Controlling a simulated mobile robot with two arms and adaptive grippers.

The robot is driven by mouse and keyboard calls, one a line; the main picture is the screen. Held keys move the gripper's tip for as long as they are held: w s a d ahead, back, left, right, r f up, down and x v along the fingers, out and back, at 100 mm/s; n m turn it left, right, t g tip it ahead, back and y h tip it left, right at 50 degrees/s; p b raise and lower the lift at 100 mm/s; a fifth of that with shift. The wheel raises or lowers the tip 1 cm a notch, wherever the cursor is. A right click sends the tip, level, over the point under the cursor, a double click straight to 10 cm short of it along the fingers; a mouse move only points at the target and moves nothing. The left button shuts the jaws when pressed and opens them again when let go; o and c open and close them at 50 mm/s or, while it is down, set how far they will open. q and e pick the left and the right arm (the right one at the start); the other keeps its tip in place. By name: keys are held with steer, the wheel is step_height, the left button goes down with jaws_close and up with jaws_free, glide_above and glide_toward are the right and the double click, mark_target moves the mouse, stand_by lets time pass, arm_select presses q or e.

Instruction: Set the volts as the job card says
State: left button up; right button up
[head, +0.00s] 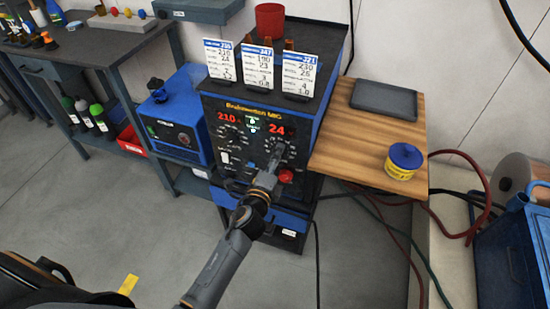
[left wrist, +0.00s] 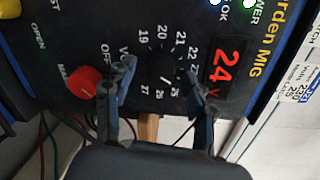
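The blue and black MIG welder (head: 262,112) shows 210 on its left red display and 24 on its right one. The volts display (left wrist: 224,66) reads 24 in the left wrist view. Three white job cards stand on top: a left card (head: 220,60), a middle card (head: 258,66) and a right card (head: 299,74); their small print is hard to read. My left gripper (head: 275,155) is at the right-hand dial. In the left wrist view its fingers (left wrist: 162,82) are spread around the dark volts knob (left wrist: 168,66); contact is unclear. My right gripper is out of view.
A red knob (head: 286,176) sits close below the volts dial. A wooden side shelf (head: 350,148) with a yellow, blue-lidded tin (head: 403,161) and dark tray (head: 384,99) is at the right. A smaller blue machine (head: 176,115) stands left. Hoses hang at the right.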

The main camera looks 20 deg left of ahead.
arm_select(q)
steer(key=s+r, duration=0.1)
steer(key=s, duration=1.1)
steer(key=shift+d, duration=0.1)
